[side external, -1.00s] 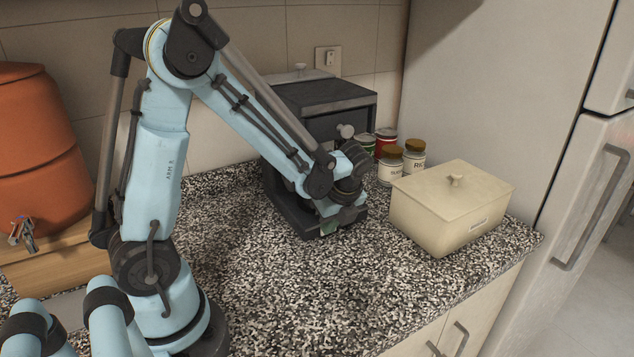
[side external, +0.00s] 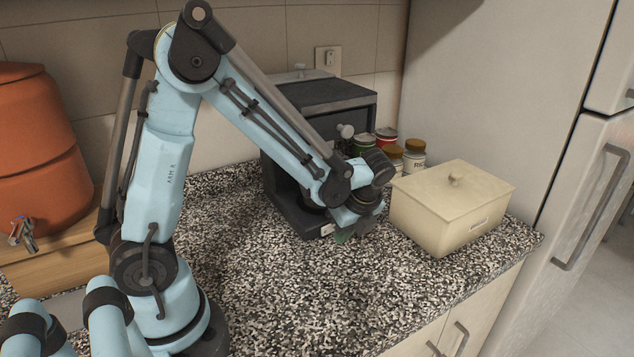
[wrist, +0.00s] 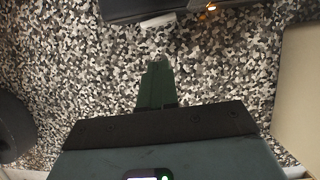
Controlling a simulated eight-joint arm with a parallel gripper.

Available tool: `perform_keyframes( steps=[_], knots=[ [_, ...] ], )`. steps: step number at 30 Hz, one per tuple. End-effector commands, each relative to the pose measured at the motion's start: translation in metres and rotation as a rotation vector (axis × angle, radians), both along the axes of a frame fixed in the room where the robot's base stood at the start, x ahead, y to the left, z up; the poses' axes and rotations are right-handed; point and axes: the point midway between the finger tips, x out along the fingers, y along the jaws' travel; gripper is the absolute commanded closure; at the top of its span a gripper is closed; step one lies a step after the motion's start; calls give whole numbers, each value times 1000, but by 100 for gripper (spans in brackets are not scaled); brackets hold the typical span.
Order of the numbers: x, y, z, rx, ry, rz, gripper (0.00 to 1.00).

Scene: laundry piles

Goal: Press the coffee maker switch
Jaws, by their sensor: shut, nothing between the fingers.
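The dark coffee maker (side external: 318,97) stands against the back wall, its lower front partly hidden behind my arm. A small pale switch plate (side external: 327,230) shows low on the front of its base; it also shows at the top of the wrist view (wrist: 158,20). A small orange light (wrist: 211,7) glows on the base near it. My gripper (side external: 345,237) is just right of the switch plate, in front of the base and low over the counter. In the wrist view its dark green fingers (wrist: 157,66) are together and empty, with a gap of counter between their tips and the base.
A cream lidded box (side external: 440,222) stands close to the right of my gripper. Several jars and cans (side external: 414,158) stand behind it. An orange urn (side external: 40,150) is at far left. The speckled counter (side external: 270,285) in front is clear.

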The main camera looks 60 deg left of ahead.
Motion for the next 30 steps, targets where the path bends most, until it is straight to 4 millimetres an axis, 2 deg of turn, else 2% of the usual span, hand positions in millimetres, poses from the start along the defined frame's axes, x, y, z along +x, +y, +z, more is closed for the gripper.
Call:
perform_keyframes(
  steps=[1, 6, 15, 21, 30],
  knots=[
    [0, -2, 10, 1, 0, -2, 100],
    [0, -13, 38, 1, 0, -2, 100],
    [1, -29, 79, 1, 1, -1, 100],
    [1, -34, 91, 0, 1, -1, 100],
    [1, -35, 92, 1, 1, 0, 100]
  ],
)
